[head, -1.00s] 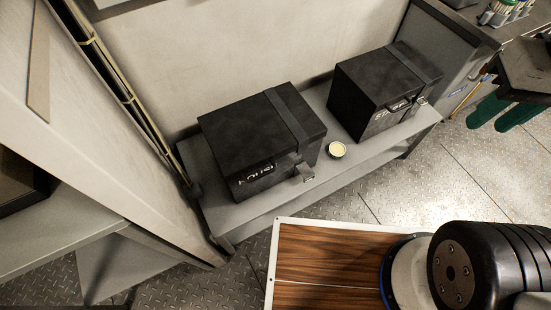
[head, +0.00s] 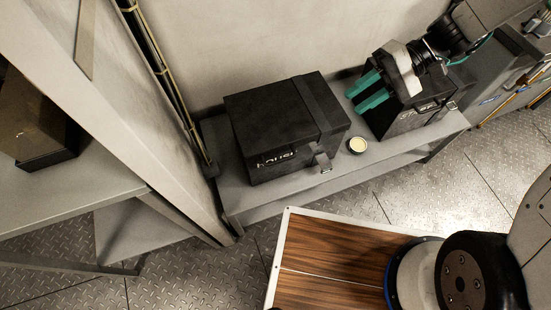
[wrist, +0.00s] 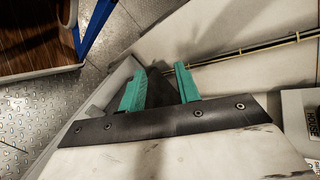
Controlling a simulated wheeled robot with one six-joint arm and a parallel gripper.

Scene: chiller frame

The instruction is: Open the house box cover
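The house box (head: 275,125) is a black box at the left of the low grey shelf, with white lettering, partly legible, on its front. Its cover (head: 270,105) lies shut, with a dark strap over it and a metal latch (head: 322,160) at the front. My gripper (head: 353,99) has teal fingers, is open and empty, and is above the shelf to the right of the house box, pointing toward it. In the wrist view my gripper (wrist: 160,68) shows its fingers apart, with a dark surface between them that I cannot identify for sure.
A second black box (head: 405,122) stands on the right of the shelf (head: 250,200), partly hidden by my gripper. A small round tin (head: 357,146) with a pale top sits between the boxes. A wall rises behind. Another shelf (head: 70,195) stands at the left.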

